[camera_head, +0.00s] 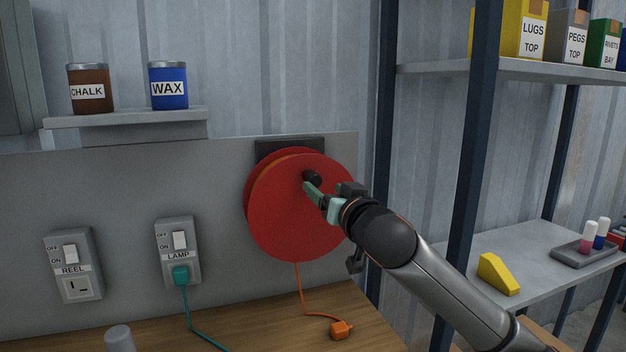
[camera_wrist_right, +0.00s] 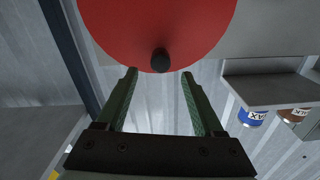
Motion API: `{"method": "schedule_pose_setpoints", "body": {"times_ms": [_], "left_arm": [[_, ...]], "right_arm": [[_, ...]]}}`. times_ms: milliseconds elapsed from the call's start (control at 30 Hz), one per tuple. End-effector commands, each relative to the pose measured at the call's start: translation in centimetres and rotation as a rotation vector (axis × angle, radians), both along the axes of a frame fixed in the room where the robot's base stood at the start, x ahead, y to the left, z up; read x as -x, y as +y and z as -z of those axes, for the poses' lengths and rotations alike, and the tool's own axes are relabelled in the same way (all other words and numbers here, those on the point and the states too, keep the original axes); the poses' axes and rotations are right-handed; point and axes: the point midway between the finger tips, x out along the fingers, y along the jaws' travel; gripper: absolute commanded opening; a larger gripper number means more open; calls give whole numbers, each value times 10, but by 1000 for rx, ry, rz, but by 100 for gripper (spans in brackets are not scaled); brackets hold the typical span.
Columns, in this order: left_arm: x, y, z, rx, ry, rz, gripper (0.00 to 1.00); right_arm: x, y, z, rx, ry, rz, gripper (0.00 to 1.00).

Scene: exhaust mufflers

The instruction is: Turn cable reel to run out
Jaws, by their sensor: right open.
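A red cable reel (camera_head: 285,220) is mounted on the grey panel in the head view. A dark crank knob (camera_head: 312,177) sticks out near its upper rim. An orange cable hangs from the reel to an orange plug (camera_head: 342,329) on the wooden bench. My right gripper (camera_head: 310,188) is at the knob. In the right wrist view the red reel (camera_wrist_right: 150,22) fills the top, and the knob (camera_wrist_right: 160,60) lies just beyond and between the tips of my open right gripper (camera_wrist_right: 160,72). I cannot tell if the fingers touch it. My left gripper is not in view.
A REEL socket (camera_head: 74,265) with a switch and a LAMP socket (camera_head: 178,250) holding a teal plug (camera_head: 181,275) are on the panel. CHALK (camera_head: 90,88) and WAX (camera_head: 168,86) tins stand on a small shelf. A dark rack post (camera_head: 470,180) is close to my right arm.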

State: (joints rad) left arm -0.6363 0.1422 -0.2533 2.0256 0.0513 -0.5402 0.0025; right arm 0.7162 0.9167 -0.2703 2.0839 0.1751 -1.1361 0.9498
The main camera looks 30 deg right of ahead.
Motion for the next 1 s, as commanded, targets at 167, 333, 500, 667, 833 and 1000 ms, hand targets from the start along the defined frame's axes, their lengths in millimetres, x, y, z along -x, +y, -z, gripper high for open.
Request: {"method": "schedule_pose_setpoints", "body": {"times_ms": [167,333,500,667,833,1000], "left_arm": [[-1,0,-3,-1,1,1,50],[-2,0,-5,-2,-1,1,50],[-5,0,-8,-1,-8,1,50],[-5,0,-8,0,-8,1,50],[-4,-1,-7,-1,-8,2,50],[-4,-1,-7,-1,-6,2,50]], "right_arm": [[-32,-8,-1,0,0,1,69],[-56,-13,-1,1,0,0,69],[-71,-16,0,2,0,0,69],[-75,-17,0,2,-1,-2,69],[-76,-17,0,2,-1,-1,69],[-76,-17,0,2,0,-1,58]]}}
